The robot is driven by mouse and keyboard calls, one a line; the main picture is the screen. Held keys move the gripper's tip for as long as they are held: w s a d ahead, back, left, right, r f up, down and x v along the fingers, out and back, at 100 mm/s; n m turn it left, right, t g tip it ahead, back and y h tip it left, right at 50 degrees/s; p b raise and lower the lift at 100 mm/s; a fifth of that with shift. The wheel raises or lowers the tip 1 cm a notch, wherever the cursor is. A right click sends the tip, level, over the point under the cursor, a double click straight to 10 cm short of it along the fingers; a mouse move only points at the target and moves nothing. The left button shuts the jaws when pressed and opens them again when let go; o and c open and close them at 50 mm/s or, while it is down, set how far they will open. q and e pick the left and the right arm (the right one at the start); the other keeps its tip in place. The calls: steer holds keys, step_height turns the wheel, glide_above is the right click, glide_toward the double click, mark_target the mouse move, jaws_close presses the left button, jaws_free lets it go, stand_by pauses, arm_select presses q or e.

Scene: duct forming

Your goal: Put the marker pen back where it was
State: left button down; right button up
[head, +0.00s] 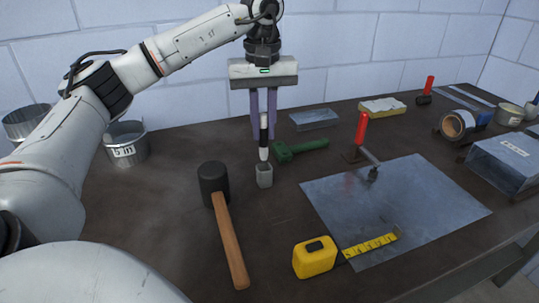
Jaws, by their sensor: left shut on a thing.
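The marker pen (264,150), white with dark parts, stands upright between the fingers of my left gripper (264,128). The gripper points straight down and is shut on the pen's upper part. My right gripper is not in view.
A black-headed mallet (229,225) lies just left of the holder, and a green tool (300,150) lies to its right.

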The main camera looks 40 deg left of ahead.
mark_target(264, 159)
arm_select(q)
steer(key=shift+f, duration=3.05)
steer(key=shift+f, duration=0.15)
steer(key=c, duration=1.7)
jaws_free()
step_height(264, 159, up, 12)
steer(key=shift+r+p, duration=0.2)
steer(key=shift+p, duration=0.3)
